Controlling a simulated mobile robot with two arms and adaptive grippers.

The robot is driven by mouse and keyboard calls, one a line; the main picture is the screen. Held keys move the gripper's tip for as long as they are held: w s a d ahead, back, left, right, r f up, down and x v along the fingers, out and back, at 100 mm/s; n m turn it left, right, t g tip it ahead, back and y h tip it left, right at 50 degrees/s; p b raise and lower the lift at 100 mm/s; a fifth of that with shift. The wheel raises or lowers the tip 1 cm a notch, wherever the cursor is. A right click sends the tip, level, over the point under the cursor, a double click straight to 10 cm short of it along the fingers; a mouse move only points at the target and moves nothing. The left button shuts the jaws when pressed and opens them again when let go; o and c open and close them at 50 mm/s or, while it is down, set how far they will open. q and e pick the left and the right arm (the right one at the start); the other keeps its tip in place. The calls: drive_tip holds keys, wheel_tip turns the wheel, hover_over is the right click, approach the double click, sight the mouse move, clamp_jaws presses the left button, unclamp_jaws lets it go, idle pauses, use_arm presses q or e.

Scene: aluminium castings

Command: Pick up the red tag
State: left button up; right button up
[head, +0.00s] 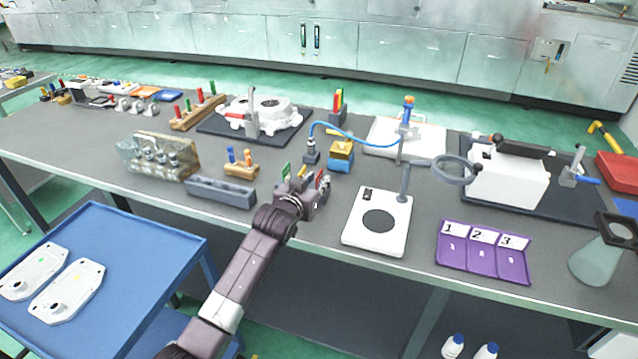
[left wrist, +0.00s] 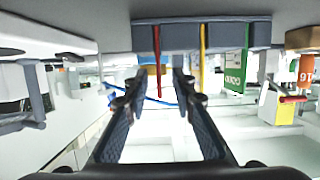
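The red tag (left wrist: 157,62) is a thin upright strip in a dark grey holder (left wrist: 225,36), beside a yellow tag (left wrist: 203,50) and a wider green tag (left wrist: 236,72). In the head view the red tag (head: 320,178) shows at the right of the holder, just past my left gripper (head: 304,190), with the green tag (head: 286,170) to its left. My left gripper (left wrist: 158,82) is open. In the left wrist view the red tag appears between its fingertips; I cannot tell whether they touch it. My arm hides part of the holder. My right gripper is not in view.
A long grey slotted block (head: 220,192) lies left of the holder. A white plate with a dark disc (head: 360,240) and a purple numbered tray (head: 484,276) are to the right. A blue-hosed tool (head: 311,150) stands behind. The bench front edge is close to my arm.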

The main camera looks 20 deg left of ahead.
use_arm(q)
drive_tip(key=shift+x, duration=1)
clamp_jaws()
